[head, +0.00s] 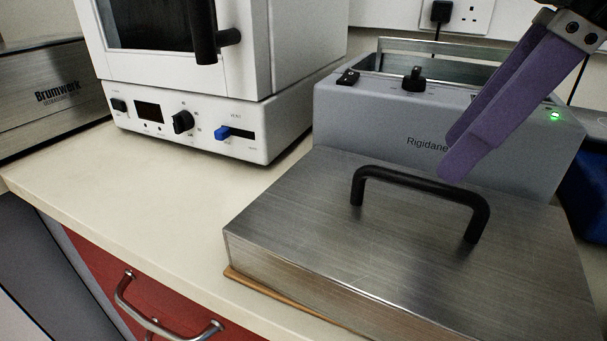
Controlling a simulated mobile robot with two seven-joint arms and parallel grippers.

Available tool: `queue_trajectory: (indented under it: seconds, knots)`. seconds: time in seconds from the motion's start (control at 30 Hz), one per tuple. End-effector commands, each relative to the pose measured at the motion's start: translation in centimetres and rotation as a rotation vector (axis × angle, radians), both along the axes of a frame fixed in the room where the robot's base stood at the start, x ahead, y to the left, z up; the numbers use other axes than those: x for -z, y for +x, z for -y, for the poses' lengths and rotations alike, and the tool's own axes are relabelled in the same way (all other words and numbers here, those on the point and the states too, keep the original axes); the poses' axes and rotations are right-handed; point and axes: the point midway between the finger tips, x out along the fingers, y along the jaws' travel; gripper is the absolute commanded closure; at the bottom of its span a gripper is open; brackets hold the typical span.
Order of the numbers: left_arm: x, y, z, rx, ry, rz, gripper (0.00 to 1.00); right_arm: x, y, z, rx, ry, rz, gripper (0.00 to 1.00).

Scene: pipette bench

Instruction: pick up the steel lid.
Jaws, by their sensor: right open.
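The steel lid (320,240) is a flat brushed-metal slab with a black bar handle (420,183) on top. It lies on the bench at the lower right, over a thin brown board (290,303). My right gripper (452,155) comes in from the upper right with purple fingers pointing down and left. In the picture its fingertips appear just above and behind the middle of the handle. It is open and holds nothing. I cannot tell the exact gap between the fingertips and the handle. My left gripper is not in view.
A grey Rigidane bath (370,122) with knobs and a green light stands right behind the lid. A white oven-like unit (200,125) stands at the back left, with a Brumwerk steel box (50,95) further left. The bench (150,185) is clear left of the lid.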

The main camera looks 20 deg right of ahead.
Motion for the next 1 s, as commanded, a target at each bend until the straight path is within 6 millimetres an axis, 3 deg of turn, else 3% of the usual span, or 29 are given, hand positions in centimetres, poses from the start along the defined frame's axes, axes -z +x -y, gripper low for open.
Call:
queue_trajectory:
  seconds: [0.4, 0.7, 1.0]
  knots:
    - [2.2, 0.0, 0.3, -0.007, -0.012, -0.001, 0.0, 5.0, 1.7, -1.6, 0.0, 0.003, -0.001, 0.5]
    - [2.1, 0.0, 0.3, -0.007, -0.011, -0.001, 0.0, 5.3, 1.9, -1.7, -0.001, 0.0, 0.0, 0.5]
    - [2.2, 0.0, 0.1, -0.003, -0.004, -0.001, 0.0, 5.3, 1.9, -1.7, -0.001, 0.0, 0.0, 0.84]
